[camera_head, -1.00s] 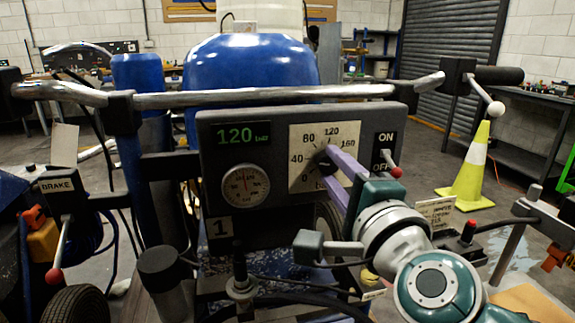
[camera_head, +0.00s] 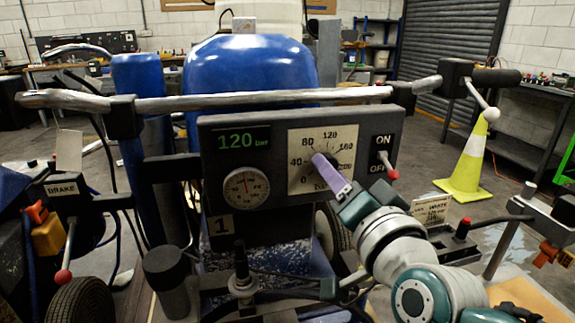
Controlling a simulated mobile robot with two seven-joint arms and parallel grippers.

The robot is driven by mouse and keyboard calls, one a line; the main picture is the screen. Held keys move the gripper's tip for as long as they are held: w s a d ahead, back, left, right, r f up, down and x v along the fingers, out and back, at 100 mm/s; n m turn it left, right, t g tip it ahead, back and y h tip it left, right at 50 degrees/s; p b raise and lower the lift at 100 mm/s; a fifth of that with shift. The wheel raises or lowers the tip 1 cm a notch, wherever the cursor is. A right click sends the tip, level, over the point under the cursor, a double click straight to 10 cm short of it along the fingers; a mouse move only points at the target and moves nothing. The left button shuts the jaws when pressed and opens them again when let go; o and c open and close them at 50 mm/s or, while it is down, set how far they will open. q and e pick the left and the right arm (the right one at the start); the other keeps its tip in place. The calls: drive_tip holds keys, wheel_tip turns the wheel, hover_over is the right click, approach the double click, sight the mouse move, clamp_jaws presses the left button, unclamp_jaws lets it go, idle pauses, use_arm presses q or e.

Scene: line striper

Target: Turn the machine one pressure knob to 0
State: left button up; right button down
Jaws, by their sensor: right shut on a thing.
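The machine one panel (camera_head: 285,222) faces me, marked with a "1" plate (camera_head: 221,226). Its pressure knob sits at the middle of a pale dial (camera_head: 301,148) numbered from 0 to 200 bar. My right gripper (camera_head: 321,162), with purple fingers, reaches in from the lower right and is shut on the knob. The fingers hide nearly all of the knob, so I cannot tell where it points. The green display (camera_head: 243,140) reads 120 bar. The round gauge (camera_head: 246,188) is below it. My left gripper is not in view.
An ON/OFF switch with a red-tipped lever (camera_head: 391,173) is right of the dial. A metal handlebar (camera_head: 250,101) crosses above the panel. A brake lever (camera_head: 64,262) is at left. A yellow cone (camera_head: 470,165) stands on the floor at right.

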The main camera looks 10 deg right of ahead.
drive_tip(key=shift+n, duration=0.8)
drive_tip(key=shift+c, duration=2.3)
unclamp_jaws()
drive_tip(key=s+p, duration=0.1)
drive_tip(key=s, duration=0.9)
drive_tip(key=shift+d+p, duration=0.3)
drive_tip(key=shift+d, duration=0.05)
